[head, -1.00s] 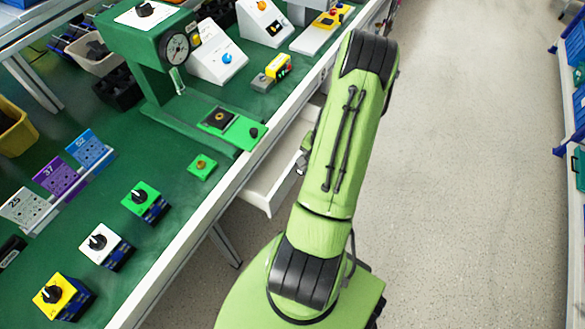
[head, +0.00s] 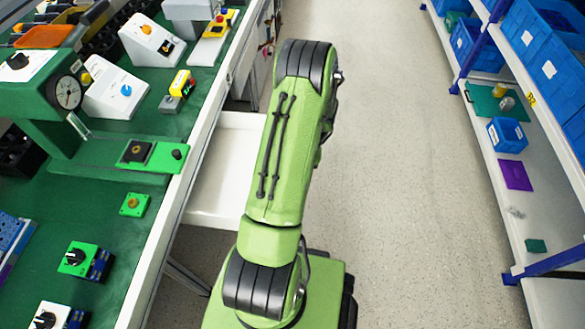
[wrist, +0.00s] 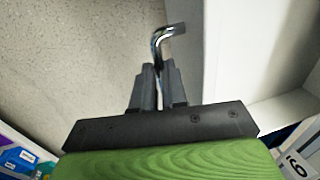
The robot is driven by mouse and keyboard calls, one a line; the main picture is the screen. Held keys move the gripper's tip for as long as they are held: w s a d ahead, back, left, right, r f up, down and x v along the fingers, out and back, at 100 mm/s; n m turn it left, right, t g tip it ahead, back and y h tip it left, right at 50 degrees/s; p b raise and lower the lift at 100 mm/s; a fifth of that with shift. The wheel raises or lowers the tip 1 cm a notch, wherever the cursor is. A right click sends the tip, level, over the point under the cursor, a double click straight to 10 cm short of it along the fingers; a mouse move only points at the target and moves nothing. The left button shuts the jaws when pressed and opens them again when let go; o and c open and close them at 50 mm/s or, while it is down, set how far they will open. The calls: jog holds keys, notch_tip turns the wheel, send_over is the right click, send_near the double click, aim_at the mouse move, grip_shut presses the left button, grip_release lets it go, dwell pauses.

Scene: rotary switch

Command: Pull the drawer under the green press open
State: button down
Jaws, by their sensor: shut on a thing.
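The green press (head: 42,102) with its round dial stands on the bench at the left of the head view. Below the bench edge by it, the white drawer (head: 225,165) stands well out from the bench, its empty inside showing. In the wrist view, my gripper (wrist: 158,72) is shut on the chrome drawer handle (wrist: 166,36), a bent metal bar. The handle's free bend shows beyond the fingertips. A pale wall, seemingly the drawer's (wrist: 208,50), is right of the fingers. In the head view my arm hides the gripper and handle.
The green bench (head: 125,225) carries switch boxes and control panels along the left. A grey floor (head: 400,180) lies clear to the right of my arm. A blue-framed shelf (head: 500,110) with blue bins stands at the far right.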

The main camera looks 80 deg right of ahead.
jog(key=c, duration=1.2)
grip_release()
jog(key=shift+o, duration=0.2)
jog(key=s+r+p, duration=0.3)
jog(key=r+p, duration=0.1)
jog(key=r, duration=1.1)
jog(key=shift+d+r+p, duration=0.15)
jog(key=shift+r+p, duration=0.1)
jog(key=shift+p, duration=0.1)
